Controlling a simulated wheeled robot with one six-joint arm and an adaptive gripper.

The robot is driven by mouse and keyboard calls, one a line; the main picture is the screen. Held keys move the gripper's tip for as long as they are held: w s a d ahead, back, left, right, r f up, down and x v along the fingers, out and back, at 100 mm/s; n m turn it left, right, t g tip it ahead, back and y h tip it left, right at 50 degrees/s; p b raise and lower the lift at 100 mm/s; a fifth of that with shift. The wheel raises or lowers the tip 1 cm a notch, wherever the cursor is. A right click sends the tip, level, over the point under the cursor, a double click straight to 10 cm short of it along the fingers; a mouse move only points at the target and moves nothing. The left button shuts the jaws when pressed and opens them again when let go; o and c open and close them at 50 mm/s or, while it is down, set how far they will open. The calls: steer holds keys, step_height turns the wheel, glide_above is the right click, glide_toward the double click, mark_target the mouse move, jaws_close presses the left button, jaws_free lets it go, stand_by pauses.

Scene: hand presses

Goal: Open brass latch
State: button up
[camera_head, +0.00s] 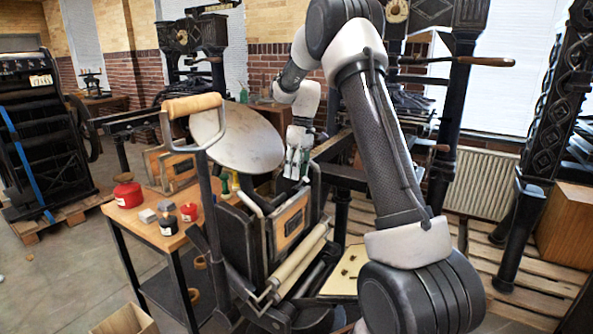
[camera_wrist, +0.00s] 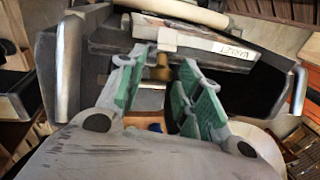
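A small brass piece, likely the brass latch (camera_wrist: 160,67), shows in the wrist view just past and between my fingertips. My gripper (camera_wrist: 158,76) is open, with green-padded fingers apart on either side of it. I cannot tell whether either finger touches it. In the head view my gripper (camera_head: 297,158) points down at the upper back edge of the hand press (camera_head: 240,232), right of its round disc (camera_head: 238,136). The latch cannot be made out in the head view.
The press's wooden-grip lever (camera_head: 192,105) rises at the left. A wooden table (camera_head: 140,218) holds a red tin (camera_head: 128,195), a dark ink jar (camera_head: 168,225) and a red pot (camera_head: 189,212). Other presses and pallets stand behind and to the right. Metal side bars (camera_wrist: 68,68) flank the gripper.

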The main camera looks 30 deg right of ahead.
jaws_close()
steer(key=shift+w+a+g+h, duration=0.2)
steer(key=shift+w+g+h, duration=0.15)
steer(key=shift+g, duration=0.25)
steer(key=shift+s, duration=0.1)
steer(key=shift+o, duration=2)
jaws_free()
